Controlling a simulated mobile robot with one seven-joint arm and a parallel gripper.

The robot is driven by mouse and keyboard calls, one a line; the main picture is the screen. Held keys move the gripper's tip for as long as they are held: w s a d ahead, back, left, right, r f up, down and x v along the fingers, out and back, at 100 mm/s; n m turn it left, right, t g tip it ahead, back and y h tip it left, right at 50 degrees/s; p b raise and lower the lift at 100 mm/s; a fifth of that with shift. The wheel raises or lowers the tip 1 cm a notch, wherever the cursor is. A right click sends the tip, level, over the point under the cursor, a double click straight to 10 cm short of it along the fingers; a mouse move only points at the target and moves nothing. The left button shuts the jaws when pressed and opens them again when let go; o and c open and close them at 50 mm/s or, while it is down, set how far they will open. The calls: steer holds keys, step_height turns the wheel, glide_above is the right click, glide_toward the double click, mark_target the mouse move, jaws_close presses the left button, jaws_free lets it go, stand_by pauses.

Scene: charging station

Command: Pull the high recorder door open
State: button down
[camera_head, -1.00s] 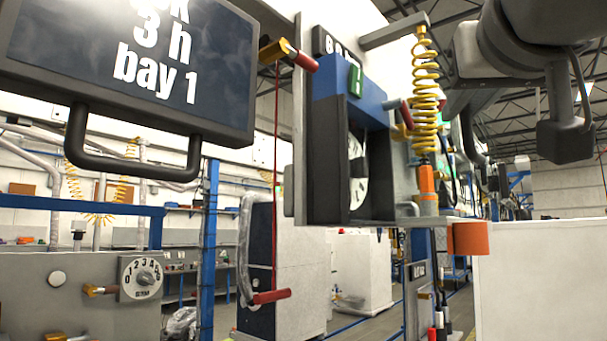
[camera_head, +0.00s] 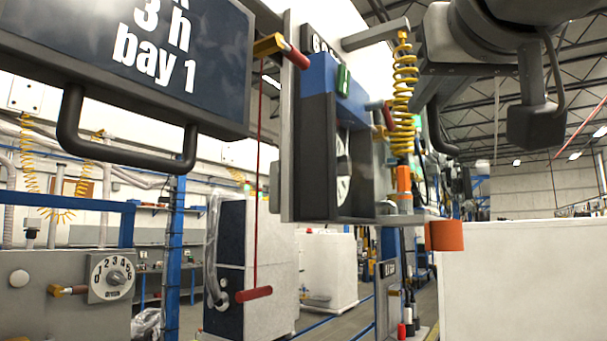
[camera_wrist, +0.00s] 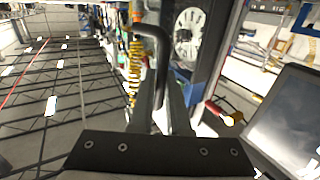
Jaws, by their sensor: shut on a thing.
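The recorder (camera_head: 318,150) is a dark box with a blue top and a green tag, mounted high on a grey panel. Its white round dial (camera_head: 343,175) shows at a steep angle in the head view and face-on in the wrist view (camera_wrist: 188,32). My gripper (camera_wrist: 162,88) is shut on a dark curved bar handle (camera_wrist: 158,50), which passes between its fingers. In the head view my gripper (camera_head: 434,112) is at the upper right, beside a yellow coil, with its fingertips partly hidden. The edge of the door and its opening angle cannot be made out.
A large screen (camera_head: 130,50) with a dark handle is at the upper left. A red-ended lever (camera_head: 285,50) juts out beside the recorder. A white partition (camera_head: 530,280) fills the lower right.

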steer(key=shift+s+a, duration=0.1)
steer(key=shift+a, duration=0.15)
stand_by(0.3)
steer(key=c, duration=0.9)
jaws_free()
steer(key=s, duration=0.5)
steer(key=s+a, duration=0.1)
steer(key=s, duration=0.5)
steer(key=s+a, duration=0.1)
steer(key=s, duration=0.5)
steer(key=shift+s+b, duration=0.15)
steer(key=shift+b, duration=0.2)
